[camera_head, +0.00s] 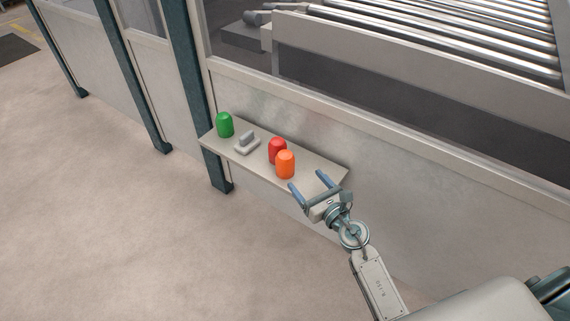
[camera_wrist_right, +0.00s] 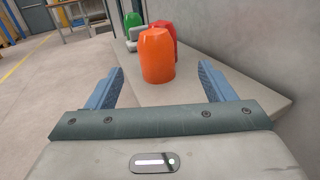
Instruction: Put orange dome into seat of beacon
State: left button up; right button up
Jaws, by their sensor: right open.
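The orange dome (camera_head: 285,164) stands upright on a small pale shelf (camera_head: 320,171). In the right wrist view the orange dome (camera_wrist_right: 157,56) is ahead of my right gripper, roughly centred between the finger lines. My right gripper (camera_head: 307,184) is open and empty at the shelf's right part, its fingers pointing toward the dome without closing around it. In the right wrist view its two blue fingers (camera_wrist_right: 158,88) are spread wide. My left gripper is not in view. I cannot make out a beacon with a seat for certain.
A red dome (camera_head: 277,148) stands just behind the orange one. A grey-white block-like item (camera_head: 246,142) and a green dome (camera_head: 224,124) stand further left on the shelf. A panel wall (camera_head: 420,170) backs the shelf. Open floor (camera_head: 90,200) lies in front.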

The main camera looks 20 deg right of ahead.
aim_at(290, 166)
jog(key=x, duration=1.1)
jog(key=shift+s+a+f, duration=0.1)
jog(key=shift+a+f, duration=0.2)
jog(key=shift+f, duration=0.05)
jog(key=c, duration=1.1)
